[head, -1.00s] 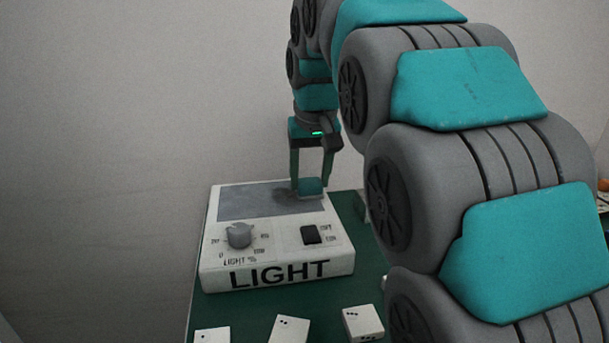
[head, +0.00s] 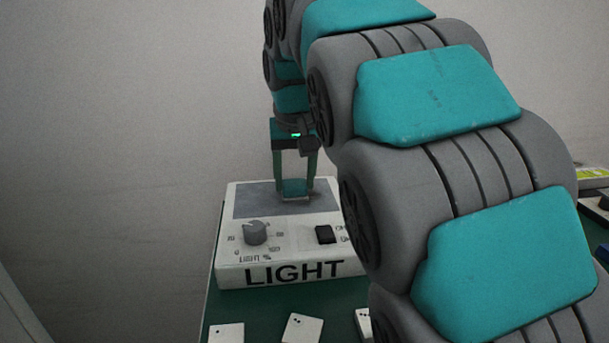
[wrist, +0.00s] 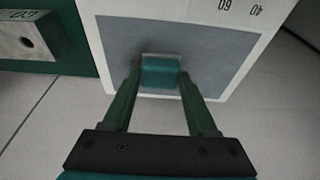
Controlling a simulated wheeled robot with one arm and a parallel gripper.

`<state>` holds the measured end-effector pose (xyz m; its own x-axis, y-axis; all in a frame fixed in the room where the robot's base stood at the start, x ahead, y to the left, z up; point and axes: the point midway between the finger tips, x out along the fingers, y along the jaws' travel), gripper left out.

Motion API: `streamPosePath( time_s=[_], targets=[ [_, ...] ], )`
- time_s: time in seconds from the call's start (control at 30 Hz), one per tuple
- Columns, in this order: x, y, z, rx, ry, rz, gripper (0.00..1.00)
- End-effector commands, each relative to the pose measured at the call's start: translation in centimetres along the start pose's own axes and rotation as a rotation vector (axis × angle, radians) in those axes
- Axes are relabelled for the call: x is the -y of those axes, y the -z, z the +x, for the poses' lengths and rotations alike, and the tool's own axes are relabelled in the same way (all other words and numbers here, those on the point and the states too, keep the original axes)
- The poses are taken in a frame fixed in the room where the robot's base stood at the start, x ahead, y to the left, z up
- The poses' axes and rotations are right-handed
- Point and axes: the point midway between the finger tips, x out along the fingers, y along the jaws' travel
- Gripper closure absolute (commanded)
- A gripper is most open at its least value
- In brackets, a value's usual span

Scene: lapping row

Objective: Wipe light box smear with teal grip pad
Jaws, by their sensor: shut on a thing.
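The white light box (head: 250,275), marked LIGHT, stands on a green surface in the head view. It has a grey panel (head: 252,200) at the back, with a knob and a dark switch in front. My gripper (head: 295,190) is shut on the teal grip pad (head: 294,187) and holds it down at the panel. In the wrist view the teal grip pad (wrist: 160,74) sits between the two fingers over the grey panel (wrist: 205,45). I cannot make out a smear on the panel now; the pad and fingers cover part of it.
Several white tiles with black dots, one of them at front left (head: 227,333), lie on the green table (head: 270,309) before the box. A grey block (wrist: 30,38) stands beside the box in the wrist view. My arm hides the right side.

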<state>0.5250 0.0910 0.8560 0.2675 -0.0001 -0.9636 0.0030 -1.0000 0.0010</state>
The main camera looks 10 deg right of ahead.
Motion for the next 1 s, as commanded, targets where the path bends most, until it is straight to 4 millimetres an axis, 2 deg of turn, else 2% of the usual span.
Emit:
streamPosePath(
  time_s=[0.2, 0.57, 0.77, 1.0],
  targets=[
    [1.6, 0.0, 0.1, 0.0, 0.001, -0.001, 1.0],
    [1.6, 1.1, 0.4, 0.002, 0.001, 0.0, 1.0],
    [0.7, 1.0, 0.4, 0.002, 0.001, 0.0, 1.0],
    [-1.3, 1.1, 0.2, 0.001, 0.001, 0.001, 1.0]
  ],
)
